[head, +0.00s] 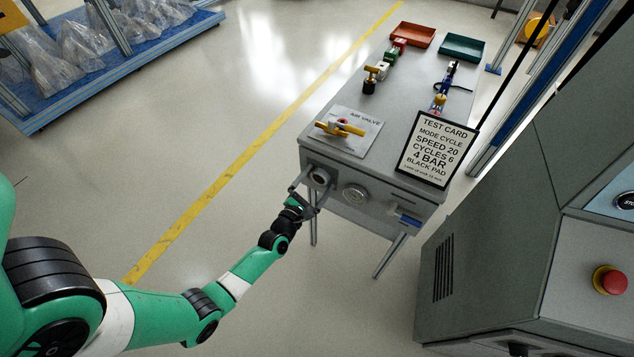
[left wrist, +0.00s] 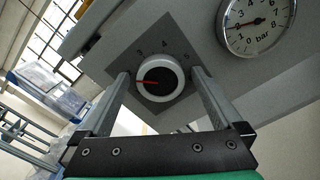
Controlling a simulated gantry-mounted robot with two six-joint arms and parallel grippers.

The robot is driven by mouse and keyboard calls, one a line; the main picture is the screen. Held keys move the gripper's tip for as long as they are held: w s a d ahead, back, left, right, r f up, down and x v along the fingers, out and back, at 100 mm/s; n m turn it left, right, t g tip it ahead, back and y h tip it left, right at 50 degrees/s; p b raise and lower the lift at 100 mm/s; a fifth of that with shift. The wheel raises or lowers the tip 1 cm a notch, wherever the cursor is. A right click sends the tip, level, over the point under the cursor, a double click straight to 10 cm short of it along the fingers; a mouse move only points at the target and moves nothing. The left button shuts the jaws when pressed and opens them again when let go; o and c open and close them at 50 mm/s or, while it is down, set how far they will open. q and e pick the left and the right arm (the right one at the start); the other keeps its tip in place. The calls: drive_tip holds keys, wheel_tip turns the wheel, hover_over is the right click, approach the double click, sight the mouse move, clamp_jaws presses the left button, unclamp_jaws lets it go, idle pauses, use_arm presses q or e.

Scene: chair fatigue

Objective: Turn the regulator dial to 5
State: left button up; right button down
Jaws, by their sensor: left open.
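The regulator dial (head: 320,177) is a round knob with a white rim and dark face on the front of the grey bench. In the left wrist view the dial (left wrist: 160,78) has a red pointer aimed left, below the printed 3; 4 and 5 are printed above and to its upper right. My left gripper (head: 308,193) is in front of the dial. In the left wrist view the gripper (left wrist: 159,78) is open, with one finger on each side of the dial and gaps visible. Contact cannot be told. My right gripper is not in view.
A pressure gauge (head: 354,194) sits right of the dial. The bench top (head: 408,95) holds a yellow-handled air valve (head: 341,128), a test card (head: 437,149) reading 4 BAR, and red and green trays. A grey machine with a red button (head: 610,280) stands at right.

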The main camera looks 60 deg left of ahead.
use_arm(q)
drive_tip(key=c, duration=1.3)
drive_tip(key=m, duration=0.6)
drive_tip(key=shift+d+f, duration=0.1)
drive_tip(key=m, duration=0.6)
drive_tip(key=shift+f+m+p, duration=0.1)
drive_tip(key=shift+m+p, duration=0.25)
drive_tip(key=shift+m, duration=0.05)
drive_tip(key=m, duration=0.3)
drive_tip(key=shift+m, duration=0.3)
drive_tip(key=m+p, duration=0.1)
drive_tip(key=m, duration=0.2)
drive_tip(key=shift+f+m, duration=0.1)
drive_tip(key=shift+m, duration=0.2)
drive_tip(key=m+p, duration=0.1)
drive_tip(key=m, duration=0.5)
drive_tip(key=shift+m, duration=0.3)
